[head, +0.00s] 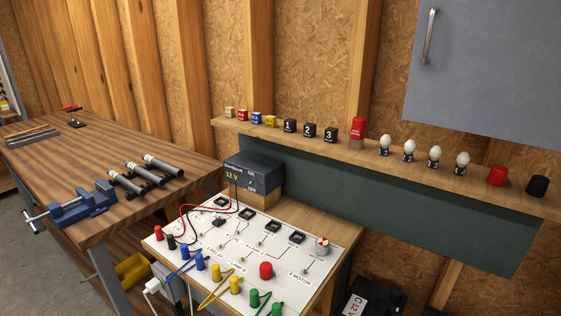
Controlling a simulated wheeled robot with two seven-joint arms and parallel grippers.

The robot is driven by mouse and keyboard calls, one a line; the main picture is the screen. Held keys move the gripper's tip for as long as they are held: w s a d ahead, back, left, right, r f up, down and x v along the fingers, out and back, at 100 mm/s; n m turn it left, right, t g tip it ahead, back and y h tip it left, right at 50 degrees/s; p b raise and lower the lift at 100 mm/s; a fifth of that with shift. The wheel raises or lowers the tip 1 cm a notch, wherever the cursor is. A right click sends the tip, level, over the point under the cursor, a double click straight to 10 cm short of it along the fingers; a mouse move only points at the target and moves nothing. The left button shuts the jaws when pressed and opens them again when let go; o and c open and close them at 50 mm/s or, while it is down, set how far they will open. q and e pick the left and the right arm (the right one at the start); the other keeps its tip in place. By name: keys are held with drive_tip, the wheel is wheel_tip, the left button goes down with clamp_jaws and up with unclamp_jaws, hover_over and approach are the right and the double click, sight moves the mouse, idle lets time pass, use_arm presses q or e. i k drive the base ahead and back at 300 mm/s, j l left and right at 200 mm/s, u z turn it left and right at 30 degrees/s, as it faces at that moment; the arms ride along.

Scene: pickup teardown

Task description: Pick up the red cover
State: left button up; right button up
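A short red cylinder, which looks like a red cover (497,176), stands on the wooden shelf (250,128) near its right end. A similar black cylinder (538,186) stands to its right. Other red pieces are in view: a red-topped cylinder (358,128) farther left on the shelf, and a red cap (265,270) on the white circuit board. The picture does not settle which one is named as the cover. Neither of my grippers is in view.
Egg-shaped white bulbs (409,150) and small labelled blocks (310,131) line the shelf. Below are the white board (325,265) with plugs and wires, and a 12 V power box (252,174). The left workbench (110,155) holds a blue vise (84,208). A grey cabinet (490,75) hangs above.

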sight(265, 268)
drive_tip(key=z, duration=0.4)
drive_tip(key=l+z, duration=0.15)
drive_tip(key=z, duration=0.7)
drive_tip(key=i+z, duration=0.1)
drive_tip(key=z, duration=0.3)
drive_tip(key=u, duration=2)
drive_tip(key=i+j+u, duration=0.6)
drive_tip(key=j, duration=0.2)
drive_tip(key=k, duration=0.1)
